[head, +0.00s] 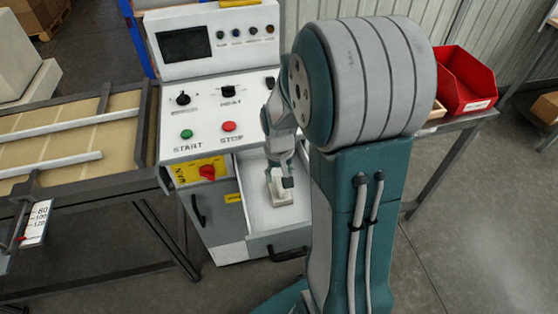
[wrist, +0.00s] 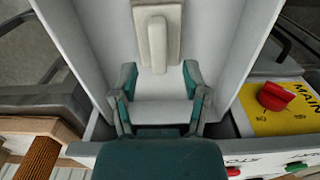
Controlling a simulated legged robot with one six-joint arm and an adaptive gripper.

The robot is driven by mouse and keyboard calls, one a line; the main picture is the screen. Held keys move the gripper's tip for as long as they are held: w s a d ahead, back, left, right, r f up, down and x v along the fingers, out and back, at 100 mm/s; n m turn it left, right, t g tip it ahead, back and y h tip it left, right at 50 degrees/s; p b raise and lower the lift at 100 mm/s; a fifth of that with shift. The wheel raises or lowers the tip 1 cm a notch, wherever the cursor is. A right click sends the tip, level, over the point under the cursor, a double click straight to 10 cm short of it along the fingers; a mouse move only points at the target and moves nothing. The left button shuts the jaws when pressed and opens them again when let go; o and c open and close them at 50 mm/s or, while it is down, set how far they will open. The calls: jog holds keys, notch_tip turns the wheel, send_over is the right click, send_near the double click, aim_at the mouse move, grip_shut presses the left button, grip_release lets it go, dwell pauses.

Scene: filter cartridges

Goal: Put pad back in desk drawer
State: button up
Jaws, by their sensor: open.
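The pad (wrist: 172,50), a cream block with a raised lighter grip bar, lies inside the open drawer (wrist: 85,45) in the wrist view. It also shows in the head view (head: 284,196), partly hidden by my gripper. The white drawer (head: 253,190) is pulled out of the console's front. My gripper (wrist: 160,80) is open, its two fingers apart on either side of the near end of the pad, with nothing between them. In the head view my gripper (head: 278,181) is down inside the drawer, by the pad. Whether a fingertip touches the pad I cannot tell.
The control console (head: 205,125) has START and STOP buttons and a red knob (wrist: 276,96) on a yellow plate beside the drawer. A conveyor table (head: 75,140) stands at the left. A red bin (head: 468,80) sits on a bench at the right. The front floor is clear.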

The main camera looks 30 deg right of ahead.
aim_at(279, 184)
notch_tip(279, 184, up, 7)
jog(key=s+a+r+n+t, duration=0.3)
jog(key=s+a+r+t, duration=0.2)
jog(key=s+a+r, duration=0.6)
jog(key=shift+s+r+t, duration=0.3)
jog(key=shift+s+r, duration=0.65)
dwell(0.5)
